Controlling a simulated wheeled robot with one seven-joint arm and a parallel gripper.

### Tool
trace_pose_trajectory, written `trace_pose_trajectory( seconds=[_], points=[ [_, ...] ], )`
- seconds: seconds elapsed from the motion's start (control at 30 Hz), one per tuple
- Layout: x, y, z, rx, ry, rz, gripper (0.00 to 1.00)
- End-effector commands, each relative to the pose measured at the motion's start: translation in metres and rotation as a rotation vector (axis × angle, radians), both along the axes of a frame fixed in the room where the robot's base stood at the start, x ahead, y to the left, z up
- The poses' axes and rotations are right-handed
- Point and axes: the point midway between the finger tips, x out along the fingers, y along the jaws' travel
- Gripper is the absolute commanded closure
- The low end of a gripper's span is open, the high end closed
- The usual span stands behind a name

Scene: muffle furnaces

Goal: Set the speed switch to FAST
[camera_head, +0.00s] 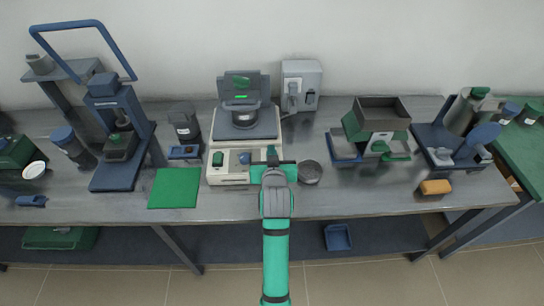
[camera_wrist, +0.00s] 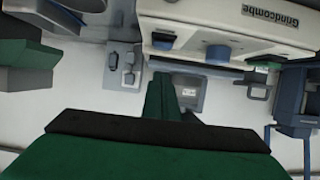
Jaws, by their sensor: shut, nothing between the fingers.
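A cream machine (camera_head: 232,172) with a grey top stands at the middle of the bench. Its front panel bears a green button (camera_head: 217,159) and a blue knob (camera_head: 245,158). Contact cannot be told.
A round dark dish (camera_head: 310,172) lies just right of my gripper. A green mat (camera_head: 175,188) lies left of the machine. A blue press (camera_head: 118,130) stands left, and a tray stand (camera_head: 380,118) stands right.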

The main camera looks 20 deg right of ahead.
Motion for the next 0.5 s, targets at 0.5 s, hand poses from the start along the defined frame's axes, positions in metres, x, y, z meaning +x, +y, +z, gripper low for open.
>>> trace_pose_trajectory(
  seconds=[0.5],
  points=[
    [-0.006,0.003,-0.033,0.002,0.003,0.002,1.0]
  ],
)
